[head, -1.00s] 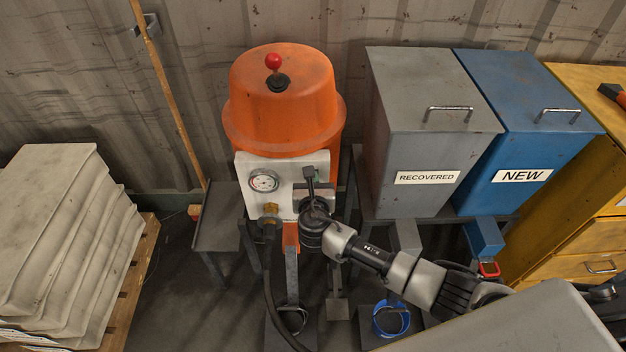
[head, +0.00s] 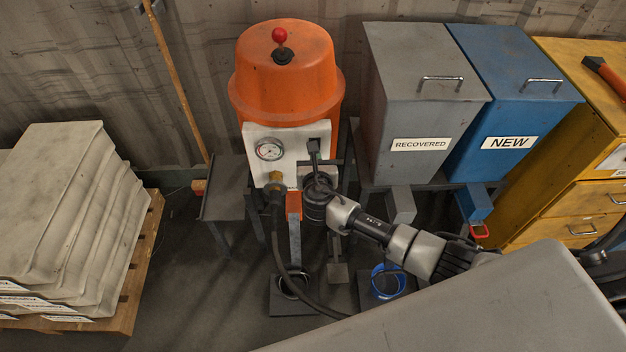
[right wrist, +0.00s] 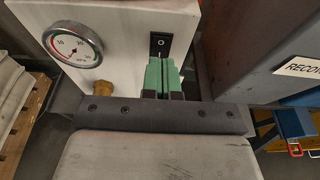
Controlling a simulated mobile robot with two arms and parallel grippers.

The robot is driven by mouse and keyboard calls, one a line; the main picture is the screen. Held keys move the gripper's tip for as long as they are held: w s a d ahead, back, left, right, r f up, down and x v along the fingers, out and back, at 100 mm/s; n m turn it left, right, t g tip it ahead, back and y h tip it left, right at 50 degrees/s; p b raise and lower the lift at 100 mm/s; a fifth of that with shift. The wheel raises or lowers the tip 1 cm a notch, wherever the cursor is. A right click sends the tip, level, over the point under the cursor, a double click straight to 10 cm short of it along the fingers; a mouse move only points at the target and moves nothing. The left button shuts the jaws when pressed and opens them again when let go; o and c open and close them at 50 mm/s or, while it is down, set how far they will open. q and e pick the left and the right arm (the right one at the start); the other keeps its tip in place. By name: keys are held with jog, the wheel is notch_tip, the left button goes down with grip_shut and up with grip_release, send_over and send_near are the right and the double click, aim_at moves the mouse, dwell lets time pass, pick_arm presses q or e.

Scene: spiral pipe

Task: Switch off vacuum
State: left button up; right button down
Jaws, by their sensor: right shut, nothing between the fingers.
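The vacuum is an orange drum (head: 285,75) with a red ball knob (head: 279,35) on top and a white front panel (head: 258,135). A round gauge (head: 270,149) sits on the panel; it also shows in the right wrist view (right wrist: 72,44). A black rocker switch (right wrist: 159,44) with a white circle mark is right of the gauge. My right gripper (right wrist: 163,62) has its green fingers shut and empty, with the tips at the lower part of the switch, hiding some of it. I cannot tell whether they touch. My left gripper is not in view.
A black hose (head: 280,240) hangs from the brass fitting (head: 276,177). A grey RECOVERED bin (head: 410,100) and a blue NEW bin (head: 520,105) stand to the right, beside a yellow cabinet (head: 585,160). Stacked sacks (head: 60,200) lie on a pallet at left.

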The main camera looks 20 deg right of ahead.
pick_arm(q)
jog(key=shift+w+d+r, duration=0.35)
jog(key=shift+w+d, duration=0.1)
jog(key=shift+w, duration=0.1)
pick_arm(e)
jog(key=r+v, duration=0.1)
jog(key=v, duration=0.7)
jog(key=shift+d+r, duration=0.15)
jog(key=shift+r, duration=0.15)
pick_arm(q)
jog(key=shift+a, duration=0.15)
pick_arm(e)
jog(key=shift+w, duration=0.1)
